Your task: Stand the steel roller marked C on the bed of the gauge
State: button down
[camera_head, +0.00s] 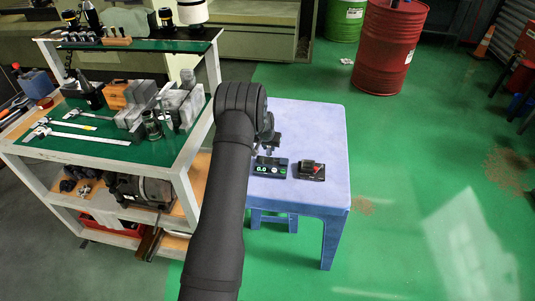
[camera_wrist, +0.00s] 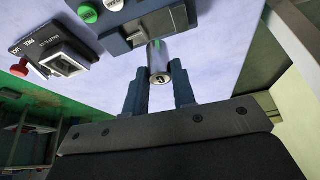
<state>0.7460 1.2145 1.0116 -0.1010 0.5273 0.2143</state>
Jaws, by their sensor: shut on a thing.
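My gripper (camera_wrist: 158,73) is shut on a shiny steel roller (camera_wrist: 158,58) in the wrist view. The roller sits between the two fingertips, with its end face towards the wrist camera; a dark mark on that face looks like a C. Its far end reaches the dark-blue gauge (camera_wrist: 122,28) and its grey metal part; I cannot tell whether they touch. In the head view the gauge (camera_head: 268,168) stands on the pale-blue table (camera_head: 325,130), with a lit 0.0 display. My gripper (camera_head: 270,143) is just behind it there, and the roller cannot be made out.
A black fixture (camera_head: 311,171) with a red knob stands right of the gauge; it also shows in the wrist view (camera_wrist: 55,50). The table's right side and back are clear. A tooling cart (camera_head: 105,145) with calipers and metal blocks stands at left.

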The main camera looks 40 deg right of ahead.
aim_at(268, 155)
jog(key=shift+w+a+f, duration=0.15)
jog(key=shift+w+f, duration=0.25)
jog(key=shift+f, duration=1.8)
jog(key=shift+f, duration=0.1)
jog(key=c, duration=1.2)
grip_release()
jog(key=shift+f, duration=0.1)
jog(key=v, duration=1.2)
jog(key=shift+r, duration=0.25)
